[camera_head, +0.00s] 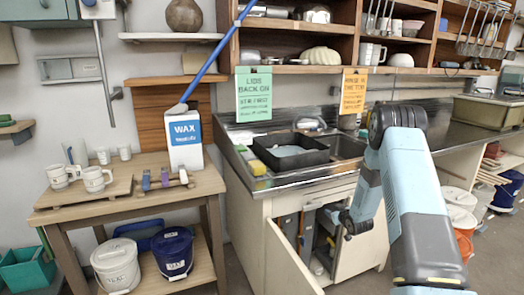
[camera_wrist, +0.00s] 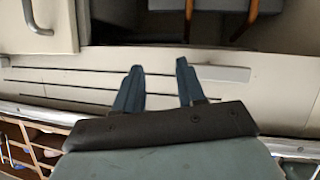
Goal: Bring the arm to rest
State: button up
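My light-blue arm (camera_head: 410,190) rises at the right of the head view, bends at a dark joint and reaches down toward the cabinet under the sink. My gripper (camera_head: 347,222) hangs in front of the open cabinet; its fingers are small and partly unclear there. In the wrist view my gripper (camera_wrist: 159,78) shows two dark blue fingers spread apart, with nothing between them. The pale cabinet front shows beyond the fingertips. I cannot tell the exact gap between the gripper and the cabinet.
The cabinet door (camera_head: 292,258) stands open below the sink counter (camera_head: 245,137). A black tub (camera_head: 290,152) sits at the sink. A wooden table (camera_head: 130,190) at left bears mugs and a WAX box (camera_head: 186,142). A white bucket (camera_head: 116,264) and a blue bucket (camera_head: 172,252) stand on its lower shelf.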

notch_tip(320, 180, up, 12)
jog(key=s+f+g+h, duration=0.1)
jog(key=s+h, duration=0.1)
jog(key=s+a+r+m+g+h, duration=0.1)
jog(key=s+r, duration=0.7)
jog(key=r, duration=0.3)
jog(key=s+a+r+m+g+h, duration=0.1)
jog(key=s+r+m+g, duration=0.1)
jog(key=s+r, duration=0.7)
jog(key=s+a+r+g, duration=0.1)
jog(key=s+a+r, duration=0.1)
jog(key=s, duration=0.9)
jog(key=s+a+r+m+g, duration=0.1)
jog(key=s+r, duration=0.3)
jog(key=s, duration=0.8)
jog(key=s+a+r+g+y, duration=0.1)
jog(key=s+a+r, duration=0.2)
jog(key=s, duration=0.9)
jog(key=shift+s+a+m+g, duration=0.25)
jog(key=shift+a+m+g, duration=0.05)
jog(key=shift+m+g, duration=0.1)
